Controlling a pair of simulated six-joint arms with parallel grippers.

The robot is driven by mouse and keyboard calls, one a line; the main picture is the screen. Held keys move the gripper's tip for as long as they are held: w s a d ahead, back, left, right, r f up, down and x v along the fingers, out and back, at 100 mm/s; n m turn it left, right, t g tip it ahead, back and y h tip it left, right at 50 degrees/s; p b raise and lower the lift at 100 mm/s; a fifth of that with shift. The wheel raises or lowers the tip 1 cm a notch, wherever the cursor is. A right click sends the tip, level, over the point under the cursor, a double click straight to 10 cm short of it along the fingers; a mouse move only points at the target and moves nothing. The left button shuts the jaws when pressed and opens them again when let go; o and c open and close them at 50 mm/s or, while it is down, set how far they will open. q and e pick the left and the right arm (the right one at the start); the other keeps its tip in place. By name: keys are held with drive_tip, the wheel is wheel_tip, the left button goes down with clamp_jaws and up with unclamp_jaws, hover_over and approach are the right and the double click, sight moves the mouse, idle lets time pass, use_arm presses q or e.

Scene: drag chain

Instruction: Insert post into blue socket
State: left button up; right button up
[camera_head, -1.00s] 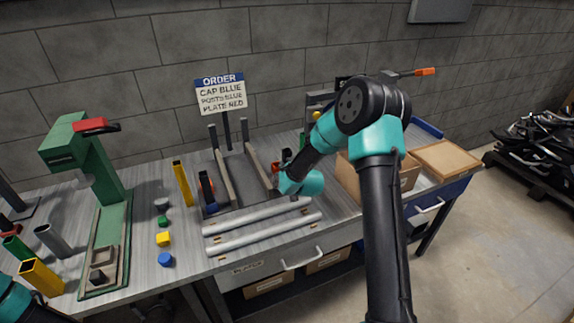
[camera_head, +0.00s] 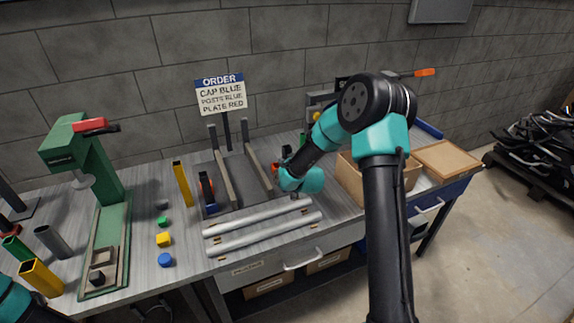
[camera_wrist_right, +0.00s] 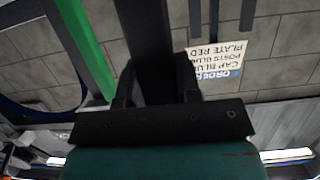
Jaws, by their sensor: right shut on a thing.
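My right gripper (camera_wrist_right: 156,78) is shut on a dark upright bar (camera_wrist_right: 148,35), apparently the post, in the right wrist view. The bar's far end is out of frame. In the head view the teal wrist of my right arm hides most of the gripper, beside the right rail of the fixture (camera_head: 258,168). A small blue piece (camera_head: 212,208) sits at the left foot of the fixture; I cannot tell if it is the blue socket. No socket is clearly visible at the bar. Only part of my left arm shows at the bottom left corner; its gripper is out of view.
Two grey tubes (camera_head: 262,232) lie in front of the fixture. An order sign (camera_head: 221,95) reads cap blue, posts blue, plate red. A green press (camera_head: 85,160), coloured caps (camera_head: 163,239) and a yellow post (camera_head: 183,184) stand left. An open cardboard box (camera_head: 350,180) is right.

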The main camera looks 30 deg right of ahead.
drive_tip(key=shift+r, duration=1.05)
drive_tip(key=shift+f, duration=2)
idle(1.3)
drive_tip(key=o, duration=1)
drive_tip(key=shift+f, duration=0.1)
drive_tip(key=shift+s, duration=0.1)
drive_tip(key=v, duration=1.7)
drive_tip(key=shift+s, duration=0.15)
drive_tip(key=shift+a, duration=0.1)
